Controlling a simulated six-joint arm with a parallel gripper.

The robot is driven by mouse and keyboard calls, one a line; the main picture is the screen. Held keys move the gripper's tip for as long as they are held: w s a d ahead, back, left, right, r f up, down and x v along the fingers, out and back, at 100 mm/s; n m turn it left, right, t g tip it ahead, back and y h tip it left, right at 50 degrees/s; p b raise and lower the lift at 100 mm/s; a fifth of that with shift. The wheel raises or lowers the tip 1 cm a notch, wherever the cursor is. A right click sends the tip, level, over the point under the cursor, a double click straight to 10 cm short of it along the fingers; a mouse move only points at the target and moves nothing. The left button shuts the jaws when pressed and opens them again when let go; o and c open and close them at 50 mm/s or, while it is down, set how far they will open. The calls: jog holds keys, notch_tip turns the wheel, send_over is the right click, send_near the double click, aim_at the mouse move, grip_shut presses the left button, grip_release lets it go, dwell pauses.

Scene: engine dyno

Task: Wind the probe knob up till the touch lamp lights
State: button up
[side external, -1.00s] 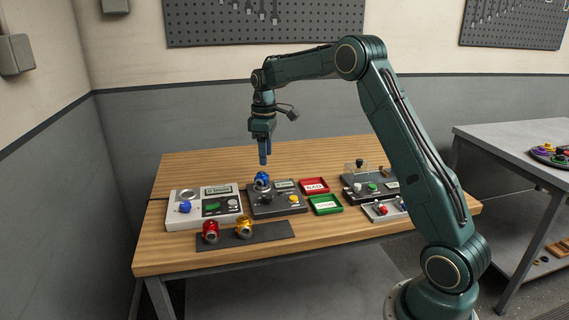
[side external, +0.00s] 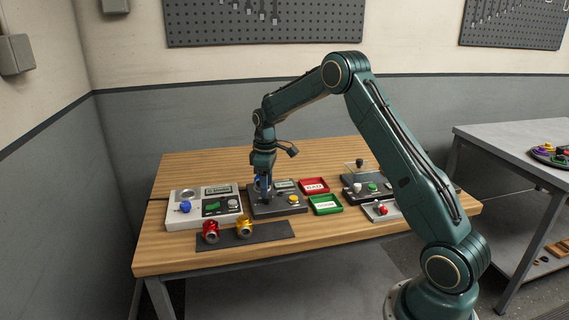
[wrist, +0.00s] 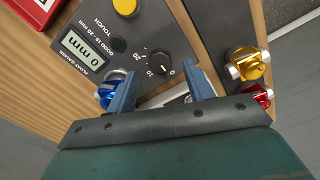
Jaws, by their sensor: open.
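The black probe knob (wrist: 157,63) is on the dark float gauge (wrist: 150,35), beside a scale marked 0, 10 and 20. The touch lamp (wrist: 118,44) beside it is dark green and looks unlit. The gauge display (wrist: 80,50) reads 0 mm. A blue float piece (wrist: 108,92) sits on the gauge, partly hidden by the left finger. My gripper (wrist: 160,71) is open, its blue fingers apart on either side of the knob in the wrist view; I cannot tell if they reach it. In the side view my gripper (side external: 265,192) is low over the gauge (side external: 282,209).
A red part (side external: 211,231) and a gold part (side external: 244,228) stand on a dark mat in front. A pale device (side external: 195,212) is to the left. Red (side external: 314,186) and green (side external: 326,205) trays are right. The gauge carries a yellow button (wrist: 125,6).

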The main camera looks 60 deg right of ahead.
aim_at(267, 199)
jog(key=shift+f, duration=1.7)
jog(key=c, duration=1)
